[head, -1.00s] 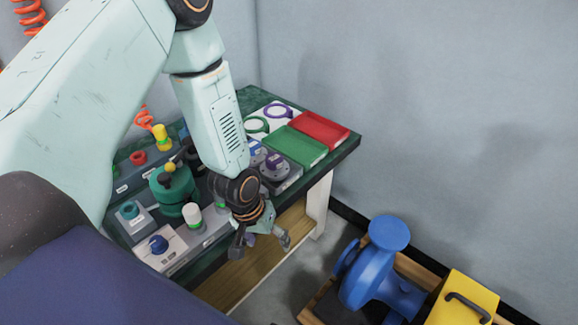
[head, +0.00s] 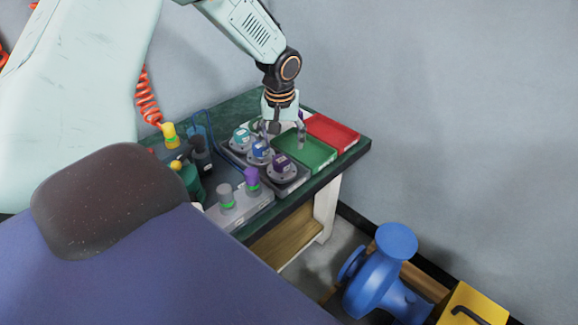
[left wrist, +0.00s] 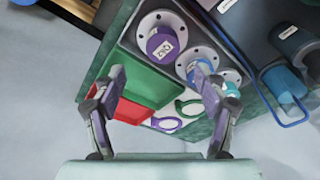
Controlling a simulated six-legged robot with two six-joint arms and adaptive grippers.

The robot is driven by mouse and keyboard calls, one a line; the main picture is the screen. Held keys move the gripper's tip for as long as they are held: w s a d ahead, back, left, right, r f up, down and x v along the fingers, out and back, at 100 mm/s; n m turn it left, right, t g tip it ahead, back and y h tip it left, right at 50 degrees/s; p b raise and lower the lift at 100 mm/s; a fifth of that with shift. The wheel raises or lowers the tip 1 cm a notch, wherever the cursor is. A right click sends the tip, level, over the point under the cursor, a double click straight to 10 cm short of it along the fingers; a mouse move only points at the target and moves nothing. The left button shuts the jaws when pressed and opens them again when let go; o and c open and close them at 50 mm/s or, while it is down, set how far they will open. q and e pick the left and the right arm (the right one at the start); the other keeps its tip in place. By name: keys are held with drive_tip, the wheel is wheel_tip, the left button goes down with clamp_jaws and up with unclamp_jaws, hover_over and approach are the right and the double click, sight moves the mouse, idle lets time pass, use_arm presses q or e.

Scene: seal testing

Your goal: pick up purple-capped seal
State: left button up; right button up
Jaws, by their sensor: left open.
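The purple-capped seal (head: 282,166) stands upright on a grey flanged base, at the near right end of a row of three. A blue-capped seal (head: 259,150) and a teal-capped seal (head: 240,138) stand beside it. In the left wrist view the purple cap (left wrist: 163,44) carries a white label and lies ahead of the fingertips. My left gripper (head: 283,134) is open and empty, pointing down above the bench behind the row, near the green tray. Its two spread fingers (left wrist: 162,80) show in the left wrist view, apart from the seal. My right gripper is in neither view.
A green tray (head: 312,155) and a red tray (head: 345,139) lie right of the seals. A purple-topped cylinder (head: 252,179) and a grey one (head: 226,195) stand on a box in front. A blue pump (head: 385,270) stands on the floor beside the bench.

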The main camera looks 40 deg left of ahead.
sight(282, 159)
use_arm(q)
drive_tip(key=f, duration=0.2)
drive_tip(key=f+b, duration=0.1)
drive_tip(key=shift+w+a+f, duration=0.15)
drive_tip(key=shift+a, duration=0.15)
drive_tip(key=shift+f+b, duration=0.25)
drive_tip(key=shift+b, duration=0.05)
wheel_tip(282, 159, down, 4)
drive_tip(key=shift+a+f+b, duration=0.1)
drive_tip(key=shift+f+b, duration=0.1)
drive_tip(key=shift+b, duration=0.95)
drive_tip(key=shift+r, duration=0.1)
drive_tip(key=shift+r, duration=0.1)
drive_tip(key=shift+c, duration=0.8)
drive_tip(key=c, duration=0.4)
drive_tip(key=shift+w, duration=0.1)
clamp_jaws()
